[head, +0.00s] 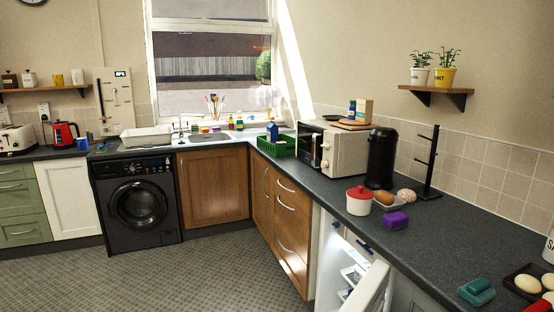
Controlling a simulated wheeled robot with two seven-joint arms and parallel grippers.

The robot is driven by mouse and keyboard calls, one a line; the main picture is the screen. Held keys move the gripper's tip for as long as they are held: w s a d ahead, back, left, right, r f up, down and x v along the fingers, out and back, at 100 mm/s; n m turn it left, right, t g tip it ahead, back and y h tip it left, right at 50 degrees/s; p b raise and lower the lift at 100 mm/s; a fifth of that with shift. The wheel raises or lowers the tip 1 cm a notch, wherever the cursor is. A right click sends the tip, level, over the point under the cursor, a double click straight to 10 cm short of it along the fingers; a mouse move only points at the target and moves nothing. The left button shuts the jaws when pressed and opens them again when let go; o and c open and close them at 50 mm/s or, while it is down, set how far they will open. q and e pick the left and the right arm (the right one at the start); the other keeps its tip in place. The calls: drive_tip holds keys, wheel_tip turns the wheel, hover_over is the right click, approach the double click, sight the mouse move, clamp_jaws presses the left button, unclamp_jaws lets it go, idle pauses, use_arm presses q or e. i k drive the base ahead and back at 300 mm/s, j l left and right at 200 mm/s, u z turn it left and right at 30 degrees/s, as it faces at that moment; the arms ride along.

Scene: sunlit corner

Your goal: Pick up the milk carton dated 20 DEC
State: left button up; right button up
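No milk carton can be made out for certain, and no 20 DEC date is readable. A small blue carton-like item (272,131) stands at or in the green crate (272,146) on the counter near the window corner. An open, lit fridge (329,257) is under the right counter, its white door (372,288) swung out. White and blue items (353,273) show inside, too small and partly hidden to identify. Neither of my grippers is in view.
The right counter (440,245) holds a microwave (348,152), a black coffee machine (381,158), a red-lidded pot (359,201), a purple item (395,220) and a mug tree (430,165). A washing machine (137,205) stands at the back left. The floor (200,275) is clear.

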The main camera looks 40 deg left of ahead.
sight(272, 129)
drive_tip(key=u, duration=1.5)
drive_tip(key=i+j+u, duration=0.1)
drive_tip(key=j, duration=0.25)
drive_tip(key=i+j, duration=0.1)
drive_tip(key=j, duration=0.3)
drive_tip(key=i+j+u, duration=0.15)
drive_tip(key=i+j, duration=0.25)
drive_tip(key=i+j+u, duration=0.15)
drive_tip(key=i+j, duration=0.2)
drive_tip(key=i, duration=0.15)
drive_tip(key=i+j+u, duration=0.15)
drive_tip(key=i, duration=0.35)
drive_tip(key=i+j+u, duration=0.15)
drive_tip(key=i+j, duration=0.2)
drive_tip(key=i, duration=0.15)
drive_tip(key=i+z, duration=0.3)
drive_tip(key=i, duration=0.25)
drive_tip(key=i+z, duration=0.25)
drive_tip(key=i, duration=0.3)
drive_tip(key=i+j+z, duration=0.3)
drive_tip(key=i, duration=0.25)
drive_tip(key=i+j+z, duration=0.25)
drive_tip(key=i, duration=0.25)
